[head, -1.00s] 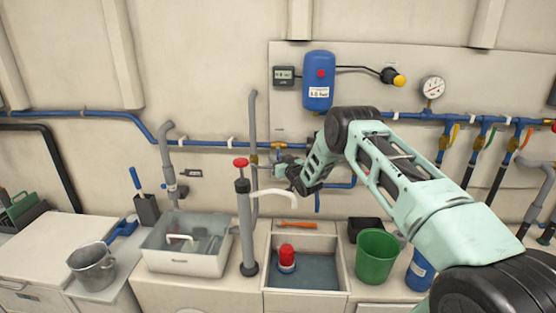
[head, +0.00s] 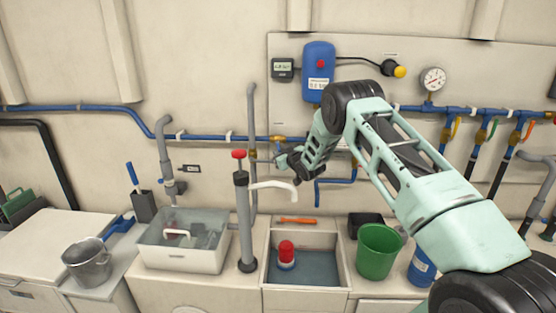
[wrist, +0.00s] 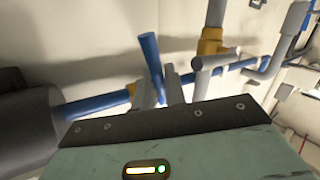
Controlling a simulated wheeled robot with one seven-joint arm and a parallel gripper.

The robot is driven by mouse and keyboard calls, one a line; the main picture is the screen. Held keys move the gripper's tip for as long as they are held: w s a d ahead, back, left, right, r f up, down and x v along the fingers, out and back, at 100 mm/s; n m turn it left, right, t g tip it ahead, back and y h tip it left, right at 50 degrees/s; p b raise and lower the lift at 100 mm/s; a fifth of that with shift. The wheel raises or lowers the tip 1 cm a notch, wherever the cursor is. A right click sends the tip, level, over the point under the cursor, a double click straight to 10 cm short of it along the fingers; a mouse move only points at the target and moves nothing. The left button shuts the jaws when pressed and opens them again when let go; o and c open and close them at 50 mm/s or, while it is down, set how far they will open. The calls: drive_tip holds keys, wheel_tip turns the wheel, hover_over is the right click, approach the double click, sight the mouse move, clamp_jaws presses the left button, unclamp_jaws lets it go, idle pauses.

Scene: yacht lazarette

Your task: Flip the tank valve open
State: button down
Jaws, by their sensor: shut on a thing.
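The tank valve's blue lever (wrist: 151,55) stands up between the two grey fingers of my gripper (wrist: 160,92) in the wrist view. The gripper is shut on this lever. The lever's lower end and the valve body are partly hidden by the fingers and the gripper housing. In the head view my gripper (head: 284,160) is at the wall by the blue pipe, just below a brass fitting (head: 278,138). The valve is mostly hidden there behind the gripper.
A grey hand pump with a red knob (head: 239,155) and white spout (head: 275,186) stands left of and below my gripper. A blue wall unit (head: 318,72) is above. A sink basin (head: 340,262), green bucket (head: 377,254) and clear bin (head: 165,258) are below.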

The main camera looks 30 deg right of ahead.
drive_tip(key=n+g+b, duration=0.1)
drive_tip(key=b, duration=0.1)
drive_tip(key=d+n+g+h+b, duration=0.1)
drive_tip(key=n+b, duration=0.1)
drive_tip(key=shift+s+r, duration=0.15)
drive_tip(key=shift+s, duration=0.2)
drive_tip(key=n+g+b, duration=0.1)
drive_tip(key=r+n+g+h+b, duration=0.1)
drive_tip(key=n+h+b, duration=0.1)
drive_tip(key=shift+s+d+r+g, duration=0.3)
drive_tip(key=shift+d+g, duration=0.1)
drive_tip(key=c, duration=1.5)
unclamp_jaws()
drive_tip(key=shift+r, duration=0.1)
